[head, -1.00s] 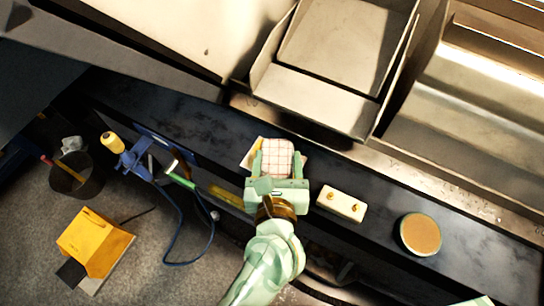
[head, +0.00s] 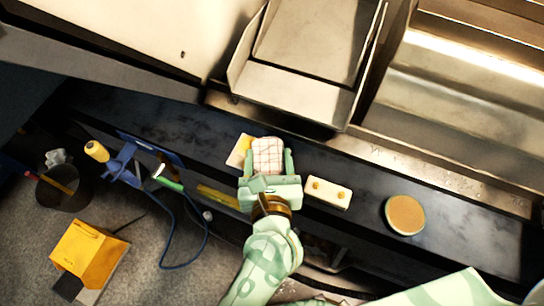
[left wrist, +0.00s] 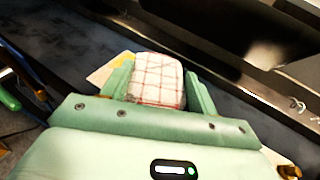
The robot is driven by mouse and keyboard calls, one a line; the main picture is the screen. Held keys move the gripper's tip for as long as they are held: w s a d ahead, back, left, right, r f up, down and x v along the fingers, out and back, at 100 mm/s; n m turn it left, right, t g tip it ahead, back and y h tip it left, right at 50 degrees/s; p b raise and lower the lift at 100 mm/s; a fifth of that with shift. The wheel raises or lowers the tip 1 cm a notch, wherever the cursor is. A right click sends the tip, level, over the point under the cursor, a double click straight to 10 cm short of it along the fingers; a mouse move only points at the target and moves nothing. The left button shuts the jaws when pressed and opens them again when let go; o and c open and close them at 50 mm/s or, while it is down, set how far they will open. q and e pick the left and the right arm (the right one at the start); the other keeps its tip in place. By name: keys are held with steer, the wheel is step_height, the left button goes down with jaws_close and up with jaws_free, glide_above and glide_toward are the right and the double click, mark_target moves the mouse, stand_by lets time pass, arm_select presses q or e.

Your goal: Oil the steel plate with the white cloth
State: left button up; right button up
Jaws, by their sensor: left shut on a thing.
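The white cloth (head: 268,153), with a red check pattern, is a folded pad between the fingers of my left gripper (head: 268,163). The gripper is shut on it, over the dark bench. The cloth also shows in the left wrist view (left wrist: 157,80), with a green finger on each side. A flat pale piece with a yellow part (head: 240,150) shows at the left of the cloth, partly hidden by it and the gripper. I cannot tell whether this is the steel plate, or whether the cloth touches it. My right gripper is not in view.
On the dark bench (head: 335,165), a cream block with two brass knobs (head: 328,193) and a round tan-topped tin (head: 405,215) stand to the right. A blue tool (head: 130,160) is at the left. A metal tray (head: 300,85) is behind.

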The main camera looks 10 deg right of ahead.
mark_target(235, 155)
arm_select(q)
steer(key=shift+r+n, duration=0.15)
steer(key=shift+n, duration=0.15)
steer(key=a, duration=0.1)
steer(key=w+p, duration=0.1)
steer(key=w+a, duration=0.1)
steer(key=shift+a+r+p, duration=0.25)
steer(key=shift+a+p, duration=0.1)
steer(key=shift+p, duration=0.05)
steer(key=shift+w+a+f+p, duration=0.1)
steer(key=shift+w+a+p, duration=0.15)
steer(key=shift+w+a, duration=0.6)
steer(key=shift+w+a+f+p, duration=0.1)
steer(key=shift+w+a+p, duration=0.15)
steer(key=shift+w+a, duration=0.55)
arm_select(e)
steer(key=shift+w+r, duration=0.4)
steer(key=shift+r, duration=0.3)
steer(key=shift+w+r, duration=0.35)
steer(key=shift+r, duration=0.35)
arm_select(q)
steer(key=shift+s+a+r, duration=0.1)
steer(key=shift+s+a, duration=0.15)
